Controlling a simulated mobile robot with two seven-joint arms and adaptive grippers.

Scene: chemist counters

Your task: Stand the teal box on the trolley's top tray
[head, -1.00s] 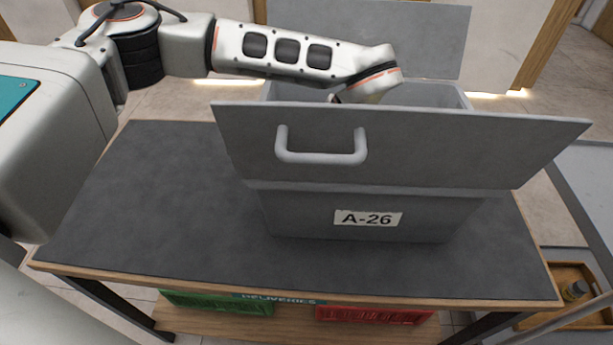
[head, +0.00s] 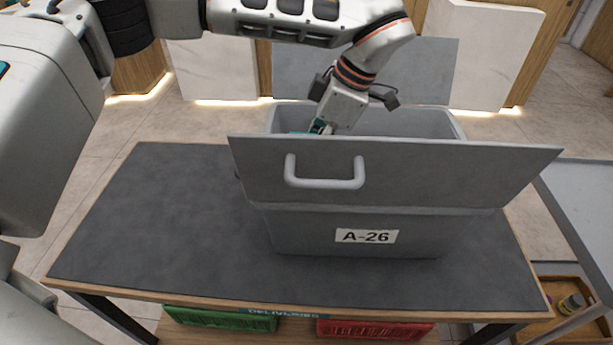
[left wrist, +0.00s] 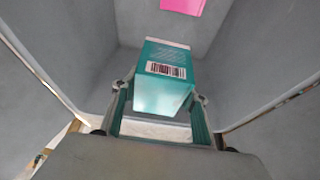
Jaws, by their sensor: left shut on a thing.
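The teal box (left wrist: 165,88) with a white-edged top and a barcode label is between the fingers of my left gripper (left wrist: 158,104) in the left wrist view. In the head view my left gripper (head: 320,128) points down at the mouth of the grey bin, shut on the teal box (head: 300,133), of which only a sliver shows behind the bin's front flap. The trolley's grey top tray (head: 588,195) shows partly at the right edge of the head view. My right gripper is not in view.
The grey bin (head: 365,225) marked A-26 stands on the dark-topped table (head: 160,230), its flaps open. A pink item (left wrist: 182,5) lies inside the bin. A wooden tray with bottles (head: 565,305) is lower right. Green and red crates sit below the table.

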